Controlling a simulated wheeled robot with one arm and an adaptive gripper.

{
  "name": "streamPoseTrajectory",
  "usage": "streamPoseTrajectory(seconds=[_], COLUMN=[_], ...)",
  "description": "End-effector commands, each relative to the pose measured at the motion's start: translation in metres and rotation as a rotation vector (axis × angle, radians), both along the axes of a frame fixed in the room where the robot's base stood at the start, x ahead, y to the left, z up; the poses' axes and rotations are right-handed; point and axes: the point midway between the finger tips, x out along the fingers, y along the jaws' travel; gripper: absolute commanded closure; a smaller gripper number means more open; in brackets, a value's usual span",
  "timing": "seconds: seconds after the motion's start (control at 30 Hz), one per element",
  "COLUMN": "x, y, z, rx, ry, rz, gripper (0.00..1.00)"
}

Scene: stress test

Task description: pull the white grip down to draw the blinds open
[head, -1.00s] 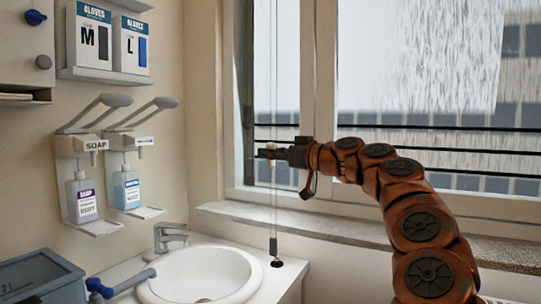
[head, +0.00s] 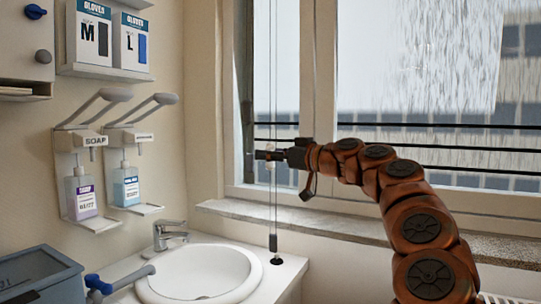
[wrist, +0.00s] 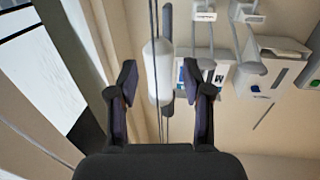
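The white grip (wrist: 158,72) hangs on a thin vertical cord (head: 274,205) in front of the window. In the wrist view it is a pale cylinder between the two dark fingers, with a visible gap on each side. My gripper (head: 266,155) reaches in from the right and is at the cord in the head view. There the grip is mostly hidden by the fingers. The fingers, also seen in the wrist view (wrist: 159,82), stand apart around the grip, and I see no contact. The cord runs down to a dark weight (head: 273,243) and a base at the counter.
The window frame (head: 325,75) and stone sill (head: 370,228) are behind my arm. Below left are a white sink (head: 240,268) and tap (head: 168,236). Soap dispensers (head: 82,190) and glove boxes (head: 93,38) hang on the left wall. A grey bin (head: 40,275) stands at lower left.

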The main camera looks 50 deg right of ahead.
Motion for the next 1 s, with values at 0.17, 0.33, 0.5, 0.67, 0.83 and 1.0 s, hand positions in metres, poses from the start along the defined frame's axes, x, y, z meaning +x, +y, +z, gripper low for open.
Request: streamPoseTrajectory(seconds=[0.17, 0.33, 0.5, 0.67, 0.83, 1.0], x=[0.0, -0.004, -0.023, -0.054, -0.085, -0.108], y=[0.0, -0.001, -0.003, -0.007, -0.012, -0.015], z=[0.0, 0.001, 0.001, 0.002, 0.001, 0.001], rx=[0.0, 0.0, 0.0, 0.002, 0.0, -0.001], ry=[0.0, -0.001, -0.002, -0.004, -0.003, -0.002], rz=[0.0, 0.0, -0.002, 0.001, -0.003, -0.001], gripper=[0.5, 0.5, 0.5, 0.5, 0.5, 0.5])
